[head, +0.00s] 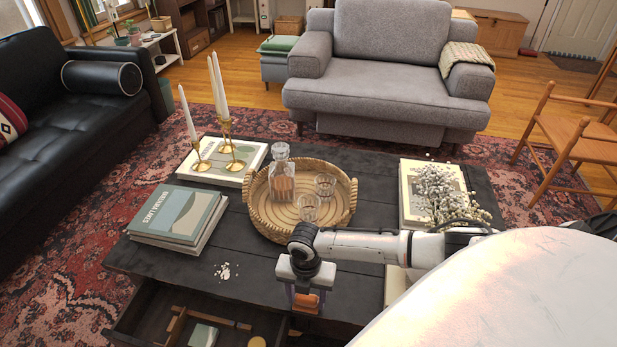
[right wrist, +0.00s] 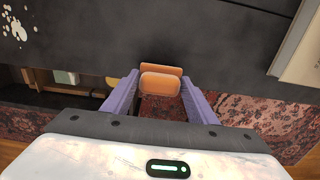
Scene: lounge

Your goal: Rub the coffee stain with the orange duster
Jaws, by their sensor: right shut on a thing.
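The coffee stain (head: 226,271) is a pale, cream-white splatter on the dark coffee table's top near its front edge. It also shows at the upper left of the right wrist view (right wrist: 15,26). My right gripper (head: 306,294) is shut on the orange duster (head: 307,303), to the right of the stain and apart from it. In the right wrist view, the purple fingers stand on either side of the orange duster (right wrist: 160,83), at the table's front edge with rug visible below. My left gripper is not in view.
The table (head: 185,262) has an open drawer (head: 140,318) below the stain. A wicker tray (head: 258,215) holds a decanter (head: 282,178) and glasses. Books (head: 180,213) lie behind the stain; a book with white flowers (head: 440,190) is at right. The table around the stain is clear.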

